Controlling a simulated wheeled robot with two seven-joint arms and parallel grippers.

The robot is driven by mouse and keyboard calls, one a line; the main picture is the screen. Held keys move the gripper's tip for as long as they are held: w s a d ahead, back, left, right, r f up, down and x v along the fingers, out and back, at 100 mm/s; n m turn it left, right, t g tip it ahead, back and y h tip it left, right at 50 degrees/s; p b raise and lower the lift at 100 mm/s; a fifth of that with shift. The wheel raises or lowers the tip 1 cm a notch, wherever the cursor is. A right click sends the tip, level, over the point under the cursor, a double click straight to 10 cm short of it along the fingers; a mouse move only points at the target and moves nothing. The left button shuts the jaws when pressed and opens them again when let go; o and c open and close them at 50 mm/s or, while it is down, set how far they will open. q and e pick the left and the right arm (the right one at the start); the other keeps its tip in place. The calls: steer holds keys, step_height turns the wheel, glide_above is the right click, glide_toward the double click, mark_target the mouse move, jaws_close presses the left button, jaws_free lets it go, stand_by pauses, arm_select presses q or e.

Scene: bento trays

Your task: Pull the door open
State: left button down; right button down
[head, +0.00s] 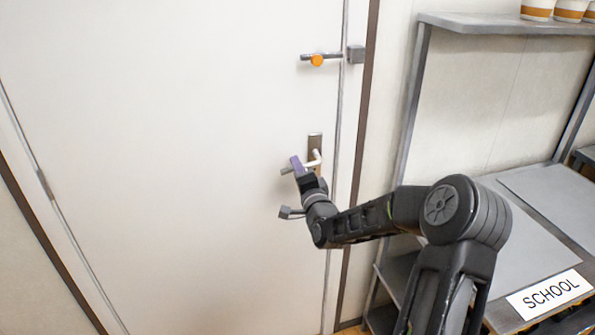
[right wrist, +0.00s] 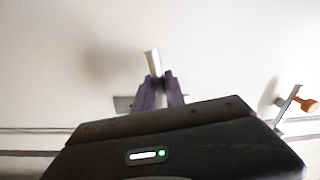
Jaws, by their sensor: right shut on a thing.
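The white door (head: 190,150) fills the left and middle of the head view and looks closed in its frame. Its pale lever handle (head: 316,158) sits on a dark plate near the door's right edge. My right gripper (head: 299,167) is at the handle, its purple fingers shut on it. In the right wrist view the fingers (right wrist: 160,88) close around the handle (right wrist: 153,62), whose pale end sticks out beyond them. The handle's grip part is partly hidden by the fingers. My left gripper is not in view.
A bolt latch with an orange knob (head: 317,60) is higher on the door; it also shows in the right wrist view (right wrist: 305,105). A grey shelf unit (head: 480,22) with cups (head: 537,9) and a SCHOOL sign (head: 549,294) stands at the right, close to my right arm.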

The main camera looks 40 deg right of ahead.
steer(key=shift+s+d+f+n+y+b, duration=0.15)
steer(key=shift+f+n+b, duration=0.45)
steer(key=shift+n+b, duration=0.9)
steer(key=shift+d+f+n+y+b, duration=0.2)
steer(key=shift+f+n+b, duration=0.55)
steer(key=shift+b, duration=1.3)
steer(key=shift+s+d+f+n+y+b, duration=0.1)
steer(key=shift+d+f+n+b, duration=0.25)
steer(key=shift+n+b, duration=1.2)
steer(key=shift+a, duration=0.1)
